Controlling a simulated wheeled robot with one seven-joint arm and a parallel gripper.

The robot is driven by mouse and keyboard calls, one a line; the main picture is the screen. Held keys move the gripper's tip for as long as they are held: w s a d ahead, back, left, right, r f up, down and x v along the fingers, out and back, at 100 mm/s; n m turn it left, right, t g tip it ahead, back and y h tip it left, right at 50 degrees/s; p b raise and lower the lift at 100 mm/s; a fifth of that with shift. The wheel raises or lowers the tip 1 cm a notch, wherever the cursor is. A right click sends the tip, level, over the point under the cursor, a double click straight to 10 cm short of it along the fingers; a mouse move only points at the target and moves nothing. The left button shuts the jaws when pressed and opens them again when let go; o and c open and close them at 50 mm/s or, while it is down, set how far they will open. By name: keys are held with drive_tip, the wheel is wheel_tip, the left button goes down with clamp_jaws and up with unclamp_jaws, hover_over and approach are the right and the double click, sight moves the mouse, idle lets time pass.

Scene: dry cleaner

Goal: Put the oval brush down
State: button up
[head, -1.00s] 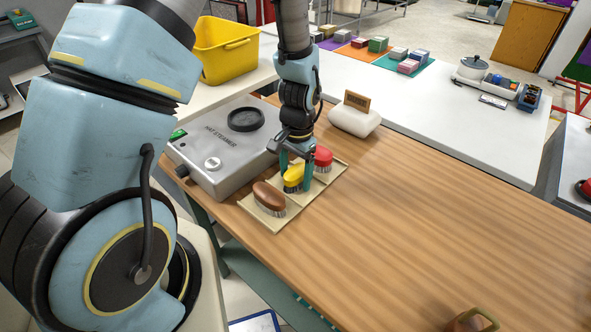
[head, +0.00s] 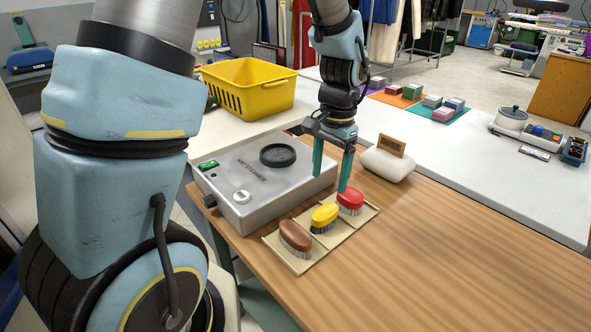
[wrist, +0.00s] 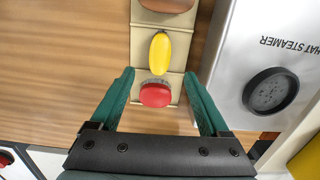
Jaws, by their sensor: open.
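The yellow oval brush (head: 324,215) rests bristles down in the middle compartment of a beige tray (head: 372,212) on the wooden table. It also shows in the wrist view (wrist: 160,54). A brown brush (head: 295,236) sits in the near compartment and a red, rounder brush (head: 351,199) in the far one. My gripper (head: 330,183) is open and empty above the tray, clear of the yellow brush. In the wrist view its green fingers (wrist: 158,74) stand apart, with the red brush (wrist: 156,95) showing between them.
The grey hat steamer (head: 225,205) stands close left of the tray. A white rounded block with a brown sign (head: 388,165) is behind it to the right. A yellow basket (head: 250,88) stands at the back left. The table's right side is clear.

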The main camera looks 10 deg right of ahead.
drive_tip(key=a+r+n+t, duration=0.1)
drive_tip(key=a+n, duration=0.4)
drive_tip(key=a, duration=0.8)
drive_tip(key=w+a+r+n+t, duration=0.1)
drive_tip(key=a+r+n, duration=0.2)
drive_tip(key=a, duration=0.9)
drive_tip(key=n, duration=0.2)
drive_tip(key=shift+a+r+n+h, duration=0.15)
drive_tip(key=shift+a+n+h, duration=0.2)
drive_tip(key=shift+n+h, duration=0.05)
drive_tip(key=shift+o, duration=0.2)
drive_tip(key=shift+o, duration=0.7)
drive_tip(key=shift+d, duration=0.1)
drive_tip(key=shift+o, duration=0.8)
drive_tip(key=w+d+f+n+g+b, duration=0.1)
drive_tip(key=w+d+f+n+b, duration=0.1)
drive_tip(key=d, duration=1)
drive_tip(key=shift+f+n+b, duration=0.35)
drive_tip(key=shift+n+b, duration=0.25)
drive_tip(key=shift+n, duration=0.1)
drive_tip(key=n+b, duration=0.2)
drive_tip(key=n, duration=0.2)
hover_over(325, 210)
wheel_tip(325, 210, down, 2)
drive_tip(key=shift+g, duration=0.3)
drive_tip(key=shift+f+p, duration=0.6)
drive_tip(key=shift+f, duration=4.75)
